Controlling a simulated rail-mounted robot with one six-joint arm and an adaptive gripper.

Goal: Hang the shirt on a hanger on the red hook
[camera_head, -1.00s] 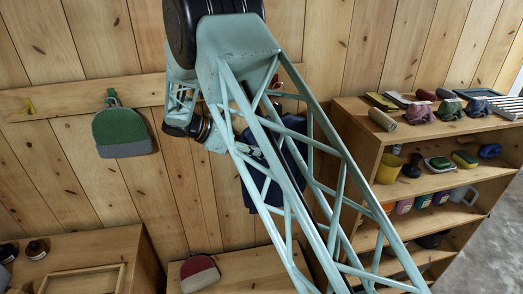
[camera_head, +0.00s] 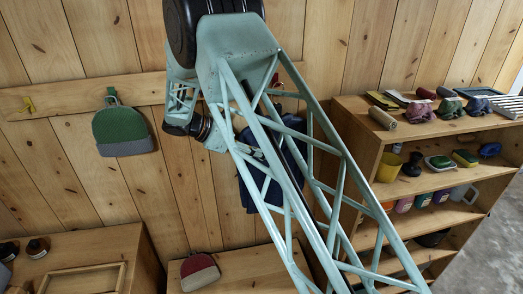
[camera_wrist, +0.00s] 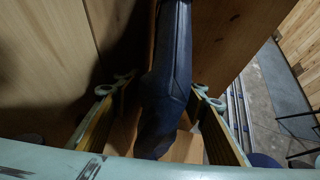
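The shirt (camera_head: 257,180) is dark navy and hangs in front of the plank wall, largely hidden behind my arm in the head view. It also shows in the wrist view (camera_wrist: 168,75) as a narrow dark fold running down between my fingers. My gripper (camera_wrist: 162,84) has its two fingers apart, one on each side of the cloth, with a visible gap at the left finger. A small red bit on the wall rail, seen through my arm, looks like the red hook (camera_head: 276,79). The hanger is hidden, so I cannot tell whether it sits on the hook.
A filled shelf unit (camera_head: 372,150) stands close at right. Wall between bag and arm is clear.

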